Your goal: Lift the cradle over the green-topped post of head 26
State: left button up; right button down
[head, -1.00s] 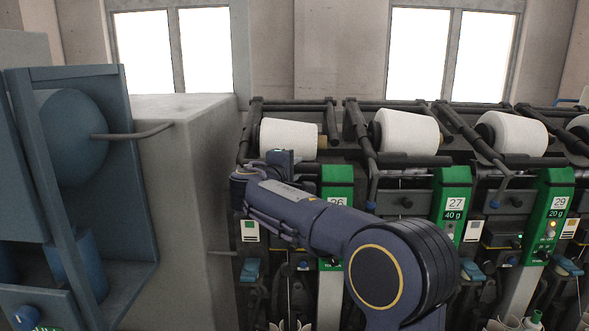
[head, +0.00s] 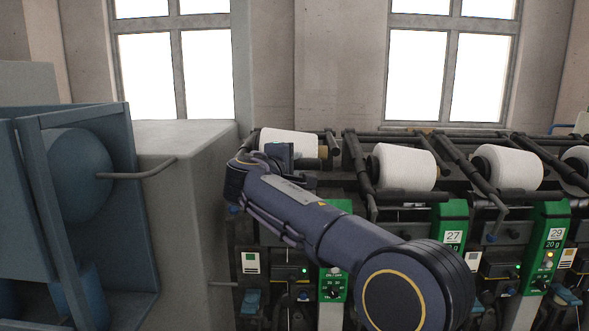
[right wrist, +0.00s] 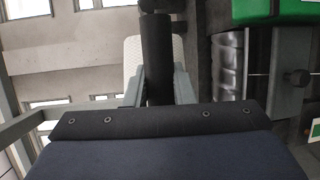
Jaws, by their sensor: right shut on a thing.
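My right gripper (right wrist: 157,88) is shut on the dark round bar of the cradle (right wrist: 156,50) in the right wrist view. A white yarn cone (right wrist: 133,55) shows behind the bar. My left gripper is not in view.
Heads 27 (head: 453,237) and 29 (head: 553,245) stand to the right, with their cones (head: 405,167) low in their cradles. A grey cabinet (head: 185,215) and a blue frame (head: 50,215) stand at the left, with a bar (head: 135,175) sticking out.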

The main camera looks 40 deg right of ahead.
jog(key=shift+f, duration=0.1)
jog(key=c, duration=1.2)
grip_release()
jog(key=shift+c, duration=0.2)
jog(key=shift+a, duration=0.1)
jog(key=f+b+v, duration=0.1)
jog(key=b+v, duration=0.1)
jog(key=v, duration=0.5)
jog(key=shift+s+a+r+b, duration=0.2)
jog(key=shift+a+r+b, duration=0.1)
jog(key=shift+r, duration=0.25)
